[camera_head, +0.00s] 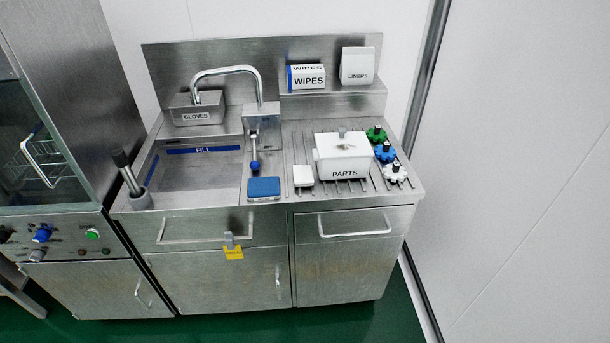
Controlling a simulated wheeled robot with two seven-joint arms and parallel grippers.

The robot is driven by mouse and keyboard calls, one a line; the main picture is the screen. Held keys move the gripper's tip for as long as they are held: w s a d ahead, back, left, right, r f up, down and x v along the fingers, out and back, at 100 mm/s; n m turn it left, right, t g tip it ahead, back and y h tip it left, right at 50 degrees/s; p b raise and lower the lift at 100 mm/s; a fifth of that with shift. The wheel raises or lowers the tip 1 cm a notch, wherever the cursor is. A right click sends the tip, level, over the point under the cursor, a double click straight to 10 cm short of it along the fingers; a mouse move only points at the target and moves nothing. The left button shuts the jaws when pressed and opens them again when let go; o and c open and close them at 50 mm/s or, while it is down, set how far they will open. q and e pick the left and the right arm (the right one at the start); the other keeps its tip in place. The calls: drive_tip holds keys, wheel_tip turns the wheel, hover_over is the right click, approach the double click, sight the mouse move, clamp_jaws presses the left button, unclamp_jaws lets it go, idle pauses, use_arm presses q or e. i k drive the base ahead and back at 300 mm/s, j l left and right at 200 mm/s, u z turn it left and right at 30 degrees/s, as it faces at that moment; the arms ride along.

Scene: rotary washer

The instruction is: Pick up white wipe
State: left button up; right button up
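A small white folded pad, which looks like the white wipe (303,176), lies flat on the ribbed drainboard of the steel sink counter. It is between a blue-topped pad (264,187) on its left and the white PARTS box (343,158) on its right. A white and blue box labelled WIPES (309,78) stands on the raised back shelf. Neither of my grippers shows in the head view.
A sink basin with FILL marking (203,150) and curved faucet (226,70) is on the left. A dark-handled tool (130,172) stands at its left edge. Green, blue and white knobs (385,152) sit right of the PARTS box. A LINERS pack (358,66) is on the shelf.

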sight(302, 175)
drive_tip(key=i+j+z, duration=0.1)
drive_tip(key=j, duration=0.25)
drive_tip(key=i+j+z, duration=0.15)
drive_tip(key=j, duration=0.25)
drive_tip(key=i+j+z, duration=0.1)
drive_tip(key=i+j, duration=0.15)
drive_tip(key=j, duration=0.15)
